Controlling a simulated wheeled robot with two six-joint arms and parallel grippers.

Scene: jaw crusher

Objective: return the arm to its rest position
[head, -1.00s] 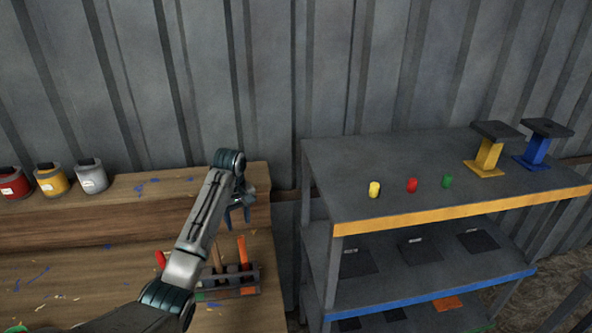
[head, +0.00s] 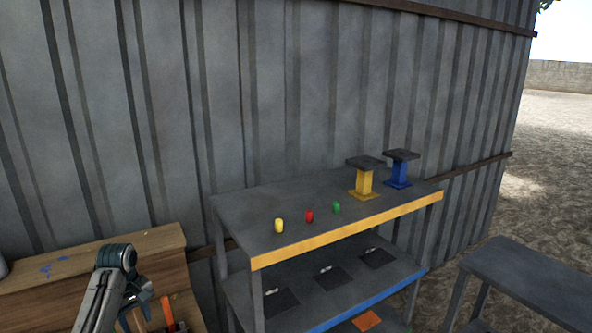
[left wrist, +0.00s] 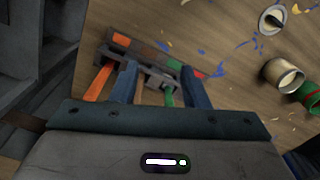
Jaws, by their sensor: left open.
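My left arm comes in at the lower left of the head view, over the wooden workbench (head: 70,268). My left gripper (head: 135,302) is partly cut off by the bottom of that view. In the left wrist view my left gripper (left wrist: 163,82) shows two blue fingers spread apart with nothing held between them. Beyond the fingers lies a dark tool holder (left wrist: 150,68) on the bench, with an orange handle (left wrist: 100,80) and a green handle (left wrist: 168,95) close to the fingers. I cannot tell whether the fingers touch any tool. My right gripper is not in view.
A grey shelf (head: 245,205) stands right of the bench, bearing yellow, red and green pieces plus a yellow stand (head: 363,180) and a blue stand (head: 399,172). Another grey table (head: 530,270) is at lower right.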

